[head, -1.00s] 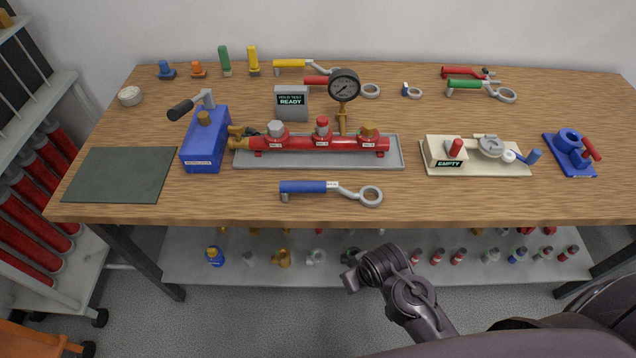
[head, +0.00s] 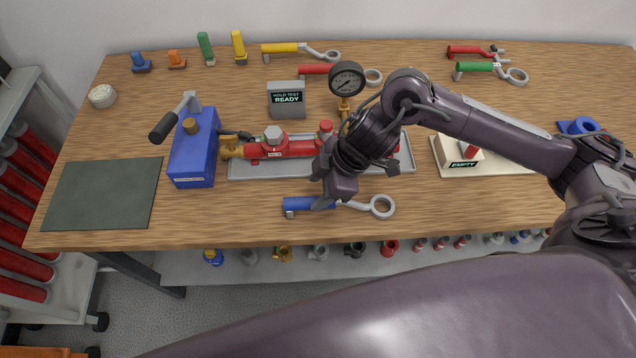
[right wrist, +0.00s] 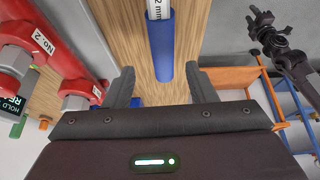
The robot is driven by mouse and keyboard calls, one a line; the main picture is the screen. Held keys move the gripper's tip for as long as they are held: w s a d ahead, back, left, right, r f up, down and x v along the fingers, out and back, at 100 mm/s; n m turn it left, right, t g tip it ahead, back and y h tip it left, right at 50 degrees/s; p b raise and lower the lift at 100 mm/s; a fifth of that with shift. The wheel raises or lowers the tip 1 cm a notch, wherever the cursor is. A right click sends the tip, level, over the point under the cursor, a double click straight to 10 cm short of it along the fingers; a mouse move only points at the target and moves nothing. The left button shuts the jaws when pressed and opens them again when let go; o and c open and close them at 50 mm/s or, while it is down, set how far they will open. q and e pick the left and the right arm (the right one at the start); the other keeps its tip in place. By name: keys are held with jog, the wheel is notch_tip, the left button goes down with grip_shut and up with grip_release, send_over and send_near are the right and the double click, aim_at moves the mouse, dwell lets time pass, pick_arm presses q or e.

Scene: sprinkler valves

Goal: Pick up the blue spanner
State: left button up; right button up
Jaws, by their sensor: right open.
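The blue spanner (head: 308,204) lies on the wooden table in front of the grey tray, its grey ring end to the right. My right gripper (head: 326,196) is over the handle, hiding part of it. In the right wrist view, the blue handle (right wrist: 160,50) runs between the two open fingers of my right gripper (right wrist: 159,88), with nothing clamped. I cannot tell how far above the handle the fingers are. My left gripper (right wrist: 262,20) seems to show at the upper right of the right wrist view, too small to tell its jaws; the head view does not show it.
The red valve manifold (head: 285,150) sits in the grey tray (head: 255,170) just behind the spanner. A blue pump (head: 195,155) stands left, a gauge (head: 346,78) behind. A cream board (head: 500,163) is to the right. The table's front edge is close to the spanner.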

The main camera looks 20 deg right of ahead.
jog(key=shift+s+d+h, duration=0.15)
jog(key=shift+d+h, duration=0.15)
jog(key=shift+d, duration=0.55)
jog(key=shift+s+f, duration=0.15)
jog(key=x, duration=0.2)
jog(key=shift+s+a+f+p, duration=0.1)
jog(key=shift+s+f+p, duration=0.05)
jog(key=shift+f+p, duration=0.25)
jog(key=x, duration=0.3)
jog(key=shift+f+p, duration=0.3)
jog(key=shift+f, duration=0.4)
jog(key=c, duration=1)
pick_arm(q)
jog(key=shift+s+r, duration=0.45)
jog(key=shift+r, duration=0.2)
pick_arm(e)
grip_shut()
